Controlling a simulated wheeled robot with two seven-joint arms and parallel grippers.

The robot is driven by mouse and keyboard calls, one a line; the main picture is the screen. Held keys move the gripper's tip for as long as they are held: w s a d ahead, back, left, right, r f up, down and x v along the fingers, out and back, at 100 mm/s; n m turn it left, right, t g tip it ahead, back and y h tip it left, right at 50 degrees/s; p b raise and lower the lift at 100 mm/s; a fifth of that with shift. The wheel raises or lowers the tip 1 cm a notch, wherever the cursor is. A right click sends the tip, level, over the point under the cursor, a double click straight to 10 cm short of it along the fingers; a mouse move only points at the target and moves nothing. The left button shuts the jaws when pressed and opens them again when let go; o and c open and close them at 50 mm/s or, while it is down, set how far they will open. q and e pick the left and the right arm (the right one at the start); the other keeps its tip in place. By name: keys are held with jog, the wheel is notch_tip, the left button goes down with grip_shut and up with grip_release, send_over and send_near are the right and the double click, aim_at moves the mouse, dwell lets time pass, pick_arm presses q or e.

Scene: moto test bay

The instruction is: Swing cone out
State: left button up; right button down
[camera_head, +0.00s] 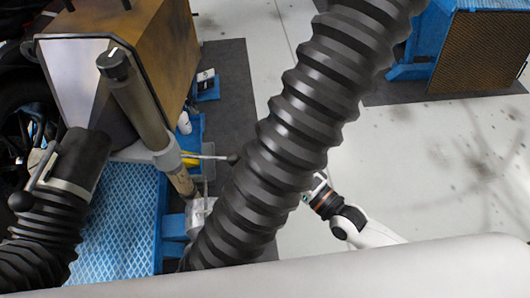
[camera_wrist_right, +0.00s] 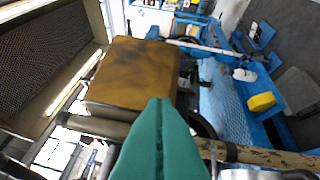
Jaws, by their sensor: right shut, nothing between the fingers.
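No part is plainly marked as the cone. The nearest match in the head view is a dark tapered piece (camera_head: 112,122) between the pale face of a brown box (camera_head: 160,45) and a black collar (camera_head: 80,158). A lever with a black ball knob (camera_head: 20,201) is beside the collar; another ball-ended rod (camera_head: 215,157) points right from a grey clamp on a post (camera_head: 140,105). My right gripper (camera_head: 316,186) is right of the thick hose, partly hidden. In the wrist view its green fingers (camera_wrist_right: 160,103) are shut and empty, in front of the brown box (camera_wrist_right: 135,72). My left gripper is not in view.
A thick black corrugated hose (camera_head: 290,130) crosses the head view and hides much behind it. A blue grated platform (camera_head: 115,215) is at left. A blue-framed unit with a grille (camera_head: 482,52) is at the upper right. The pale floor (camera_head: 440,150) at right is clear.

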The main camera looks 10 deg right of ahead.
jog(key=w+a+p, duration=0.2)
jog(key=w+a, duration=0.2)
jog(key=a, duration=0.4)
jog(key=shift+w+f, duration=0.1)
jog(key=shift+s+p, duration=0.2)
jog(key=shift+p, duration=0.2)
